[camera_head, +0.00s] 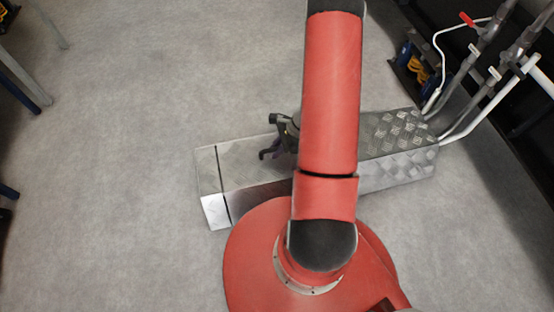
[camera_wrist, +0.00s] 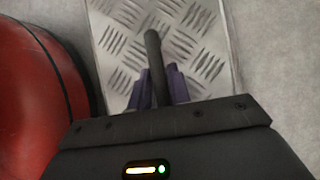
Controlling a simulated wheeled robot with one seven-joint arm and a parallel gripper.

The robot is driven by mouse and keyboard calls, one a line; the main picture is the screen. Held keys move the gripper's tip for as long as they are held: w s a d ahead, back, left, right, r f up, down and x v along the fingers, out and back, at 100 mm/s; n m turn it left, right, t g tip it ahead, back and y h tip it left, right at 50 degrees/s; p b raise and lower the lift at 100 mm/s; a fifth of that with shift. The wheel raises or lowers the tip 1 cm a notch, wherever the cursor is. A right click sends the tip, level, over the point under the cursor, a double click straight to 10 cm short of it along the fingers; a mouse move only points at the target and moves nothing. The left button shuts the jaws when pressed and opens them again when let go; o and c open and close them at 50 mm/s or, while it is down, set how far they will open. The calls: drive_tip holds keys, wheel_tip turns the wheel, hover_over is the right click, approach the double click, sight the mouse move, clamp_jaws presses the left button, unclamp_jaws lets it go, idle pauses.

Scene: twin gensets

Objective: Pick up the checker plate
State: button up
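The checker plate (camera_head: 393,135) is a silver, raised-tread surface on a long, low, box-like metal form on the floor. Its middle is hidden behind my red arm in the head view. A dark gap crosses it near its left end. The tread pattern also fills the upper middle of the wrist view (camera_wrist: 198,45). My gripper (camera_head: 268,153) is over the part left of the arm, pointing down at it. In the wrist view, a dark finger and purple parts of my gripper (camera_wrist: 155,65) overlap the tread. Contact and finger opening are unclear.
Grey pipes (camera_head: 480,90) and a white hose with a red handle (camera_head: 467,19) stand at the right end of the plate. A blue and yellow item (camera_head: 412,62) lies near them. Grey floor (camera_head: 110,130) is clear on the left.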

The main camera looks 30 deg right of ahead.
clamp_jaws()
drive_tip(key=shift+r, duration=0.1)
idle(1.0)
